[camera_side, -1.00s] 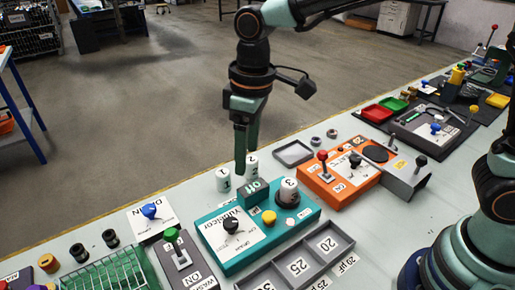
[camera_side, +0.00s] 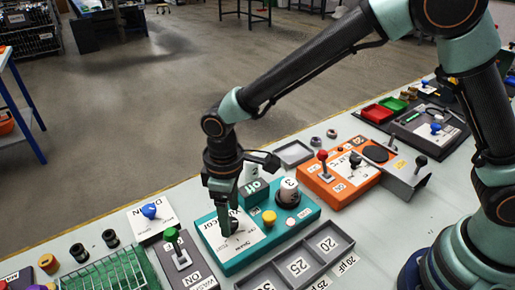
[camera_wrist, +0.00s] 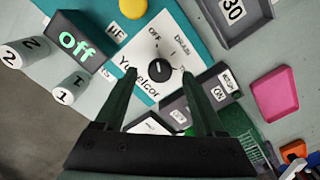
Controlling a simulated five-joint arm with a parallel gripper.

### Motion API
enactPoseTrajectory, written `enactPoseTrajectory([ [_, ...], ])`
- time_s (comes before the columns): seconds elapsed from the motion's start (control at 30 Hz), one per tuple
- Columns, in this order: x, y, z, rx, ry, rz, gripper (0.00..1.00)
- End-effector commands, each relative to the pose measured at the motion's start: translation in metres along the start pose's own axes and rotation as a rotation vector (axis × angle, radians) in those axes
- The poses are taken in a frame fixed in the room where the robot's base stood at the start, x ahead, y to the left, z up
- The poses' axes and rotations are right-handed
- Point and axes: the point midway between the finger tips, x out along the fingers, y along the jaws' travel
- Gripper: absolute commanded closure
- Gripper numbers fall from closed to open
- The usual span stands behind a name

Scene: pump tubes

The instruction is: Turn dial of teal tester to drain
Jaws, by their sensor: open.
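The teal tester (camera_side: 262,250) stands on the bench with a white label plate, a yellow button (camera_side: 269,217) and a black dial (camera_wrist: 160,66). Its green-lettered display (camera_wrist: 78,42) reads "Off". The white tube marked 3 (camera_side: 289,192) stands upright in the tester's dark socket. My gripper (camera_side: 229,231) points down at the dial. In the wrist view my gripper (camera_wrist: 160,75) is open, with one fingertip on each side of the dial. Whether the fingers touch the dial I cannot tell. The fingers largely hide the dial in the side view, and its small pointer mark is hard to read.
Tubes marked 1 (camera_wrist: 69,88) and 2 (camera_wrist: 24,52) stand behind the tester. A grey compartment tray (camera_side: 300,266) lies in front.

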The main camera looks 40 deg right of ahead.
Motion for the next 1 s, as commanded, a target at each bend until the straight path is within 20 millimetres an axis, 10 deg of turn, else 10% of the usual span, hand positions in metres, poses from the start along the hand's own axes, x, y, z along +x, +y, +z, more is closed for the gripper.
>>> enactPoseTrajectory([
  [0.5,0.018,0.0,0.0,0.0,0.001,0.0,0.28],
  [0.7,0.018,0.0,0.0,0.0,0.001,0.0,1.0],
  [1.0,0.017,0.0,0.0,0.027,0.001,0.0,1.0],
])
